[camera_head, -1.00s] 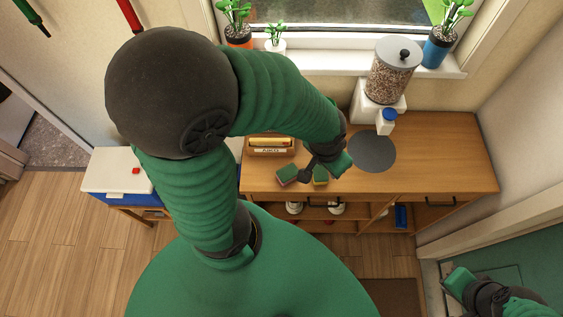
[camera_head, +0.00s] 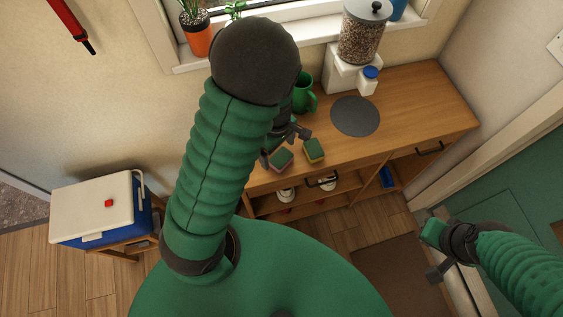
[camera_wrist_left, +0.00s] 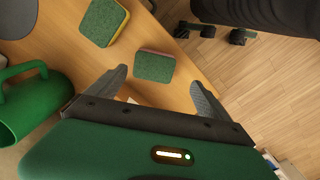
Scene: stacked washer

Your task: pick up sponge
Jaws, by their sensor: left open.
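Two sponges with dark green tops lie near the front edge of the wooden cabinet top. The left one (camera_head: 281,158) has a pinkish lower layer and the right one (camera_head: 314,150) a yellow one. My left gripper (camera_head: 285,146) is open just above the pink sponge. In the left wrist view the pink sponge (camera_wrist_left: 154,66) shows between and just beyond the open fingertips (camera_wrist_left: 158,78), with no clear contact. The yellow sponge (camera_wrist_left: 103,22) is farther off at upper left. My right gripper (camera_head: 434,254) is at the lower right, away from the sponges; its jaws are unclear.
A cooler (camera_head: 102,208) stands at left. The cabinet top (camera_head: 430,100) is clear at right.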

